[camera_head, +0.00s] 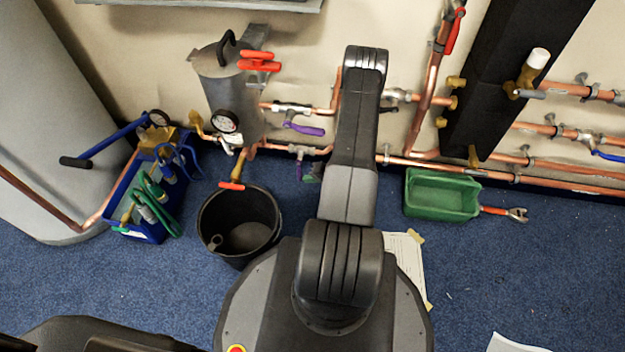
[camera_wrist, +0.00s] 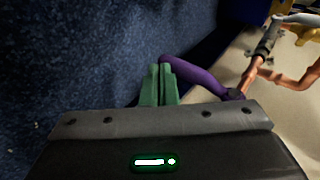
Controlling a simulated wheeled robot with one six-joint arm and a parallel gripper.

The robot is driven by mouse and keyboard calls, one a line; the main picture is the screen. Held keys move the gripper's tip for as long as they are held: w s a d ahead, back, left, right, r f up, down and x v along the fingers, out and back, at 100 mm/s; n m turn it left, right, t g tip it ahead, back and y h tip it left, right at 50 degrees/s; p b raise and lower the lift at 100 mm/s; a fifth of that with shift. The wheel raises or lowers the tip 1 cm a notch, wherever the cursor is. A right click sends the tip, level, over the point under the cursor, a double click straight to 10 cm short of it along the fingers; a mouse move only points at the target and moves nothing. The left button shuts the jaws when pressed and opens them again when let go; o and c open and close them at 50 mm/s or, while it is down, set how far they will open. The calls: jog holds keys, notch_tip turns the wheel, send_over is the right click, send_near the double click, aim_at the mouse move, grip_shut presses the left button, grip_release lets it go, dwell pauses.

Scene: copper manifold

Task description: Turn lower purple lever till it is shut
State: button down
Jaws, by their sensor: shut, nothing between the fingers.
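The lower purple lever (camera_wrist: 198,76) shows in the wrist view, running from a valve on a copper pipe leftward to my fingertips. My gripper (camera_wrist: 161,72) has green fingers, closed together with nothing between them. Their tips are at the lever's free end; I cannot tell whether they touch it. The upper purple lever (camera_head: 304,129) sits on the pipe above, clear of my gripper.
A black bucket (camera_head: 240,222) and a blue tool crate (camera_head: 147,229) stand on the blue carpet at left. A green bin (camera_head: 441,196) stands right of my arm, with a wrench (camera_head: 503,213) beside it. A grey tank (camera_head: 229,88) with red handles is above the bucket.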

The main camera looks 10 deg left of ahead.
jog(key=shift+a+f+y+b, duration=0.2)
jog(key=shift+a+y+b, duration=0.1)
jog(key=shift+y, duration=0.1)
dwell(0.3)
jog(key=shift+d, duration=0.1)
